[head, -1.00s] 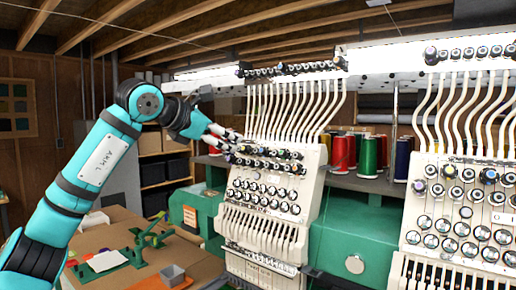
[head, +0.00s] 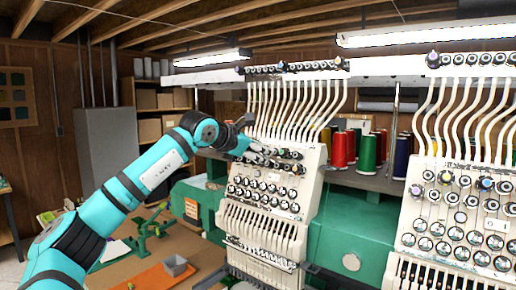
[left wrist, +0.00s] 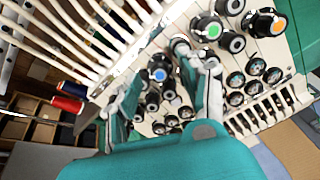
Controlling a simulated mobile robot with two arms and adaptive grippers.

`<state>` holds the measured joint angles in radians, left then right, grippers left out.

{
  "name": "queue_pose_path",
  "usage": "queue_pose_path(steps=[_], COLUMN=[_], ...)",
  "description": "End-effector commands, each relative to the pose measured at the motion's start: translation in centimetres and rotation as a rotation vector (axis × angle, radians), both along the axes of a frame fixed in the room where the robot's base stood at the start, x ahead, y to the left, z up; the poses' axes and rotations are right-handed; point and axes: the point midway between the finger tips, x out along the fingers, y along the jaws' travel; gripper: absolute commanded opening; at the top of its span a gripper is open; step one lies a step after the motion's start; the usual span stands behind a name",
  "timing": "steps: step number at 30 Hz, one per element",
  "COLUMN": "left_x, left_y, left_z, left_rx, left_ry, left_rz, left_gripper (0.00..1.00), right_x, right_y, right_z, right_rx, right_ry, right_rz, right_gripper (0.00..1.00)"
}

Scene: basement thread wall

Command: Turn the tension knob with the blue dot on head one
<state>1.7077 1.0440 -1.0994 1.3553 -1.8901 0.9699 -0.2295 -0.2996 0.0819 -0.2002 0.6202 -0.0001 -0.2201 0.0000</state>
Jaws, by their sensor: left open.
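In the left wrist view, a black tension knob with a blue dot (left wrist: 158,75) sits between the two fingers of my left gripper (left wrist: 166,80). The fingers are open on either side of it; I cannot tell whether they touch it. Knobs with a green dot (left wrist: 213,30) and an orange dot (left wrist: 279,25) are further right. In the head view, my left gripper (head: 264,153) is at the upper knob rows of the nearer, left embroidery head (head: 318,185), hiding some knobs. My right gripper is not in view.
A second embroidery head (head: 405,245) stands at the right. White thread tubes (head: 290,105) rise just above the knobs. Thread spools (head: 368,152) stand on the shelf between the heads.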

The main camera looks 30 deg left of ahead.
Motion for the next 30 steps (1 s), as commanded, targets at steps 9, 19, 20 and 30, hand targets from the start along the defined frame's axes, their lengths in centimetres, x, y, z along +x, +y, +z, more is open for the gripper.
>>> queue_pose_path(steps=[9,19,20,30], left_x=[-0.03,-0.04,-0.03,-0.01], left_y=[-0.02,-0.01,-0.01,-0.01], left_z=[-0.01,0.02,0.01,0.03], left_rx=[0.000,0.004,0.008,0.150], left_ry=[0.000,0.000,0.000,-0.009], left_rz=[-0.001,-0.003,-0.004,-0.058], left_gripper=[0.12,0.00,0.00,0.00], right_x=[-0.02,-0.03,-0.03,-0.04], right_y=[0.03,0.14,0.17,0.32], right_z=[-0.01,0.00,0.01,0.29], right_rx=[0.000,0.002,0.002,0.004], right_ry=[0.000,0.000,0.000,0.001], right_rz=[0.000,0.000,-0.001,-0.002], right_gripper=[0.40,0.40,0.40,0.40])
